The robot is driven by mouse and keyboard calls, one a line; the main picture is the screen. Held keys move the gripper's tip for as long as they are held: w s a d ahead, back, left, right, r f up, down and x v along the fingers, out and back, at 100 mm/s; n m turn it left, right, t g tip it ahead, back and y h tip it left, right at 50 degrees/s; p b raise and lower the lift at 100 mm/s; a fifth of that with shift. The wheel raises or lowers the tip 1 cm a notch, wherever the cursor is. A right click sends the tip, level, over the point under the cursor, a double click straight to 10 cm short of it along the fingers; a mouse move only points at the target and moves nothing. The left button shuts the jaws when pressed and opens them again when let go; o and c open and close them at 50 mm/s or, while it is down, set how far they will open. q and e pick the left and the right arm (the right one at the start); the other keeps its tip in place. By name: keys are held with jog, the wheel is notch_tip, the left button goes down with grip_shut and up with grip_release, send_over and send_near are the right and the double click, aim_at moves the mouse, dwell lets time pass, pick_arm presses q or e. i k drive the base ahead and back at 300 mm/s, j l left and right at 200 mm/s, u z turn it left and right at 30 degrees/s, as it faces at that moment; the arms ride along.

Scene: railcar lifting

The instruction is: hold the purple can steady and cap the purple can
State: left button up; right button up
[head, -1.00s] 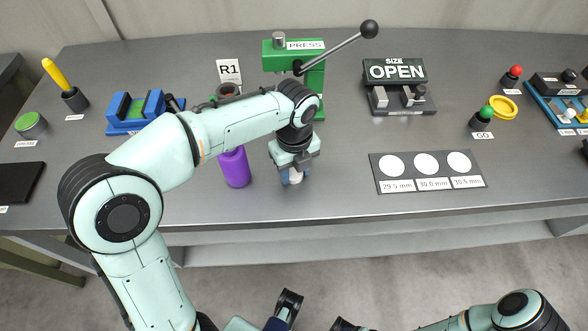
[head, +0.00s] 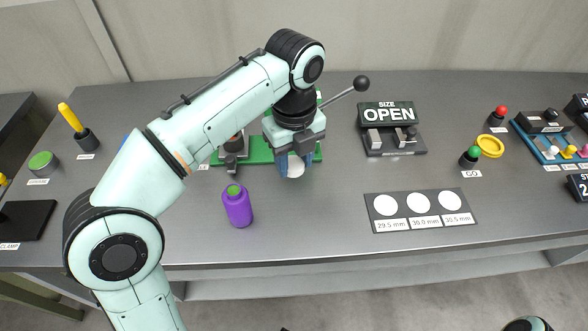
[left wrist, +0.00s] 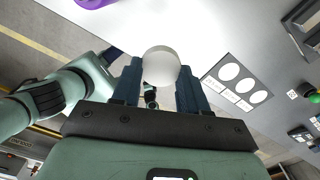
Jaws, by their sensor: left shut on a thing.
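The purple can (head: 238,208) stands upright on the grey bench, with green showing at its top opening. Its purple edge also shows at the top of the left wrist view (left wrist: 95,3). My left gripper (head: 294,166) is above the bench, up and to the right of the can and apart from it. It is shut on a white round piece (left wrist: 161,66), held between the two blue fingertips. I cannot tell for sure whether this piece is the cap. My right gripper is not seen in the head view; only a bit of that arm shows at the bottom right.
The green press (head: 258,151) is behind my left gripper, partly hidden by my arm. A size sign reading OPEN (head: 388,115) and a card with three white discs (head: 420,225) lie to the right. Bench around the can's front and right is clear.

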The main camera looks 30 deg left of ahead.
aim_at(235, 197)
jog(key=k, duration=1)
